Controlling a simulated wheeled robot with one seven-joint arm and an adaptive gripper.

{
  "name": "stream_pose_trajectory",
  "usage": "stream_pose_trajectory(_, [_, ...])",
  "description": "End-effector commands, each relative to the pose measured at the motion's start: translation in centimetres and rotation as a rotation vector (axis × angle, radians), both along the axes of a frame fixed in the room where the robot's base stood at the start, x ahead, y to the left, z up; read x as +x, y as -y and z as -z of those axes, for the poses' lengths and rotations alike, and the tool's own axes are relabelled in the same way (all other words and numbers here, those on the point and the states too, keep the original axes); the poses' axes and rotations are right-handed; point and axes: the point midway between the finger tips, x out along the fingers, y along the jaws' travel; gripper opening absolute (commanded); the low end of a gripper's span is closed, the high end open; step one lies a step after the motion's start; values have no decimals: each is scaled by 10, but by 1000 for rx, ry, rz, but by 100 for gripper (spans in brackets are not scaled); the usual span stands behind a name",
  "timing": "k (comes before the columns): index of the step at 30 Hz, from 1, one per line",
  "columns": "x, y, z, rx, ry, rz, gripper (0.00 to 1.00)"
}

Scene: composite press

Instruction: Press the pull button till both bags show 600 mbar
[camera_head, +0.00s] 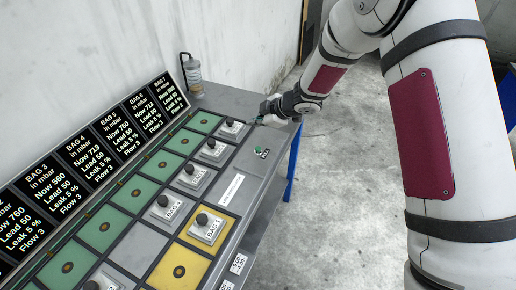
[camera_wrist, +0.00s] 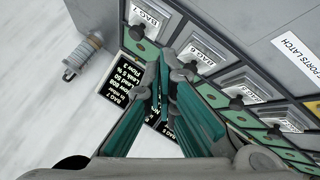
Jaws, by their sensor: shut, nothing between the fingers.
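A small green button (camera_head: 259,149) on a dark plate sits on the grey console top; its lettering is too small to read, so I cannot confirm it is the pull button. The row of black displays includes the BAG 3 display (camera_head: 45,188) at Now 560, BAG 4 (camera_head: 86,158) at 713, BAG 5 (camera_head: 117,132) at 760, and BAG 6 (camera_head: 142,112) at 713. My gripper (camera_head: 262,119) is shut and empty over the console's far end, beyond the green button. In the wrist view its fingertips (camera_wrist: 170,75) hide part of the displays.
Open floor (camera_head: 345,190) lies to the right.

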Motion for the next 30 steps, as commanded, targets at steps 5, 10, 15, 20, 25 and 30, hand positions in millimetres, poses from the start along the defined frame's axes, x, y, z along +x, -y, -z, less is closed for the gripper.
stream_pose_trajectory(5, [0, 0, 5, -1, -1, 0, 0])
stream_pose_trajectory(10, [0, 0, 23, -2, -5, 0, 0])
stream_pose_trajectory(15, [0, 0, 47, -1, -4, 2, 0])
stream_pose_trajectory(20, [1, 0, 66, -1, -2, 2, 0])
stream_pose_trajectory(25, [1, 1, 81, -1, -1, 2, 0])
stream_pose_trajectory(30, [0, 1, 87, -1, -1, 2, 0])
